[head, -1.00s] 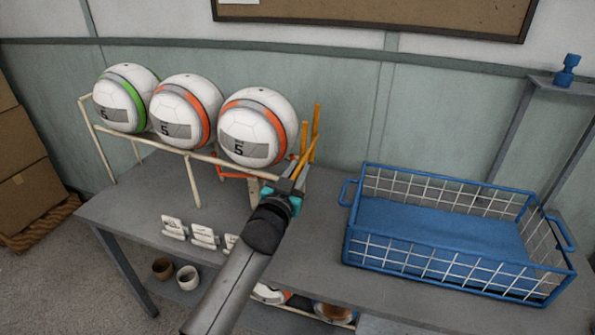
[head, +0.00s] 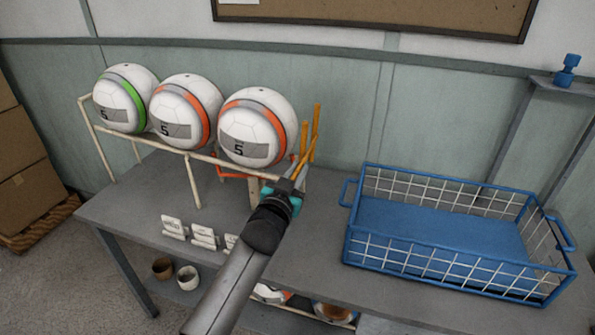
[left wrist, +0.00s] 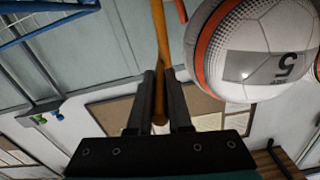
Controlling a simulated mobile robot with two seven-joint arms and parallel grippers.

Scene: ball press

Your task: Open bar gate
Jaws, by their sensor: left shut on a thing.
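The bar gate (head: 312,131) is a set of orange-yellow bars at the right end of the cream ball rack (head: 193,182). Its bars stand upright, slightly tilted, beside the rightmost ball (head: 257,124). My left gripper (head: 287,184) is at the gate's near lower end. In the left wrist view, my left gripper (left wrist: 159,100) is shut on an orange-yellow gate bar (left wrist: 161,45), which runs between the two fingers. A white ball with an orange band (left wrist: 255,50) is close beside the bar there. My right gripper is not in view.
Two more balls (head: 186,109) (head: 124,98) sit in a row on the rack. A blue wire basket (head: 440,235) stands on the grey table (head: 130,215) at the right. Small white label cards (head: 203,236) stand in front of the rack.

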